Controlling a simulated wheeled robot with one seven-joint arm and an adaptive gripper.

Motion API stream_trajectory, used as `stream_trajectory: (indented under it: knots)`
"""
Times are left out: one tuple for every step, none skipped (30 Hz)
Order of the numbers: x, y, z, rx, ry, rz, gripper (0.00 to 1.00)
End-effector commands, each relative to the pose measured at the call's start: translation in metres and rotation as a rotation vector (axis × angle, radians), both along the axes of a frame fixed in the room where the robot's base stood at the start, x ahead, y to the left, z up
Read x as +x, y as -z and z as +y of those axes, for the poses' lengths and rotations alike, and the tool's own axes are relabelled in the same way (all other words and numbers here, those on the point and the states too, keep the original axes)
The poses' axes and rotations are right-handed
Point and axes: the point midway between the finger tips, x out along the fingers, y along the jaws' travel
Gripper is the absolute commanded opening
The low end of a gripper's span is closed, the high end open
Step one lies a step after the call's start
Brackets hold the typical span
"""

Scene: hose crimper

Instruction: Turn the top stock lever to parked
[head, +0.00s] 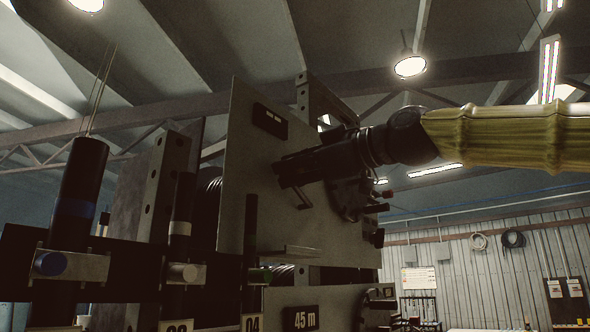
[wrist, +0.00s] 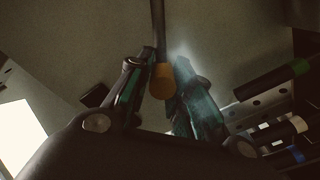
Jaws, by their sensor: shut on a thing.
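The stock lever shows in the wrist view as a dark thin rod (wrist: 158,28) with an amber knob (wrist: 163,82) at its end. My gripper (wrist: 164,62) has one finger on each side of it and is shut on the lever. In the head view my gripper (head: 284,174) reaches from the right to the front of a large grey upright plate (head: 252,150). There the gripper hides most of the lever, and I cannot tell its exact angle.
A second plate with a "45 m" label (head: 301,318) sits lower down. Dark posts with coloured bands, one with a blue cap (head: 50,263), stand at the left. A small ledge (head: 297,251) juts out below my gripper. Open room lies to the right.

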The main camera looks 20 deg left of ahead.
Motion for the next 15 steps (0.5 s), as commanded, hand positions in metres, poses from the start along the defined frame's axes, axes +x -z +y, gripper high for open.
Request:
stream_trajectory:
  knots:
    - [0.0012, 0.0122, 0.0043, -0.017, -0.005, 0.014, 0.0]
    - [0.0012, 0.0125, 0.0045, -0.017, -0.005, 0.014, 0.0]
    - [0.0012, 0.0129, 0.0046, -0.018, -0.005, 0.014, 0.0]
    - [0.0013, 0.0131, 0.0046, -0.018, -0.005, 0.014, 0.0]
    - [0.0013, 0.0133, 0.0046, -0.018, -0.005, 0.014, 0.0]
    - [0.0013, 0.0135, 0.0047, -0.018, -0.005, 0.014, 0.0]
    - [0.0014, 0.0136, 0.0048, -0.018, -0.005, 0.014, 0.23]
    - [0.0015, 0.0138, 0.0048, -0.018, -0.005, 0.014, 0.29]
    - [0.0014, 0.0139, 0.0049, -0.018, -0.005, 0.014, 0.36]
    - [0.0015, 0.0137, 0.0048, -0.018, -0.005, 0.014, 0.41]
    - [0.0016, 0.0133, 0.0046, -0.018, -0.004, 0.014, 0.41]
    - [0.0016, 0.0126, 0.0043, -0.017, -0.004, 0.013, 0.41]
    - [0.0016, 0.0119, 0.004, -0.016, -0.004, 0.012, 0.41]
    - [0.0015, 0.0113, 0.0038, -0.015, -0.003, 0.012, 0.41]
    - [0.0015, 0.0104, 0.0035, -0.014, -0.003, 0.01, 0.41]
